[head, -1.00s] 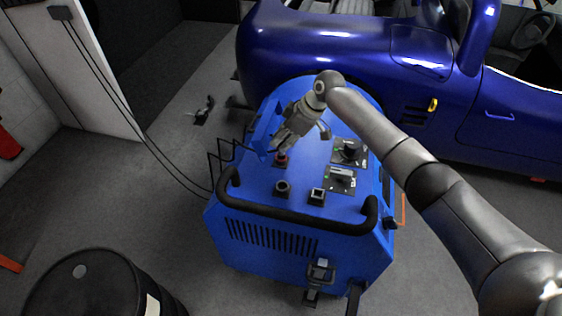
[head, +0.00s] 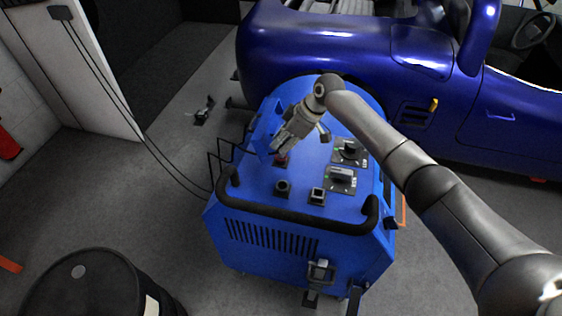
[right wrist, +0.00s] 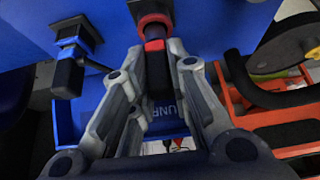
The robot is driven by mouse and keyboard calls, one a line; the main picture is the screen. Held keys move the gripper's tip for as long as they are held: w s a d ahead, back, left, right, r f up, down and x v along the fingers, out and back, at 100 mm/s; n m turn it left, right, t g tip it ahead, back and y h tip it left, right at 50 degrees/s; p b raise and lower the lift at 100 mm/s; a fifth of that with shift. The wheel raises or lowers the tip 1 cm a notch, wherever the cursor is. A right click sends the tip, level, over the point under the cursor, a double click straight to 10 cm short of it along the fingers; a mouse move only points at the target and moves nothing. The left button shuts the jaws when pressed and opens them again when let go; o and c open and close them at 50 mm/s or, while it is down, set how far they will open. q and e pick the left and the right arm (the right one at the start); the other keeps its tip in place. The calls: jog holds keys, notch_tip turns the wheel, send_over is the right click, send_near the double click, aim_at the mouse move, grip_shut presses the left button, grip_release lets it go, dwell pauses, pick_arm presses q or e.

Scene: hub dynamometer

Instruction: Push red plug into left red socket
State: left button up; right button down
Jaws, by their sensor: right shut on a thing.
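My right gripper (head: 279,146) is over the top of the blue dynamometer cabinet (head: 250,205), at the end of an arm from the right. In the right wrist view, its fingers (right wrist: 157,75) are shut on the red plug, a black body with a red band (right wrist: 154,44). The plug's far end meets a dark red round socket (right wrist: 152,19) on the blue panel. How deep it sits I cannot tell. My left gripper is not in view.
Two black sockets (head: 283,188) and two switch panels (head: 341,180) are on the cabinet top, by a black handle bar (head: 300,217). A black-and-blue connector (right wrist: 72,60) is left of the plug. A blue car (head: 340,60) stands behind; a black barrel (head: 95,285) is front left.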

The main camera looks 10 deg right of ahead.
jog(key=shift+f+b, duration=0.45)
jog(key=shift+f, duration=0.4)
jog(key=c, duration=1.3)
grip_release()
jog(key=shift+r, duration=0.1)
jog(key=v, duration=1.2)
jog(key=shift+s+a, duration=0.1)
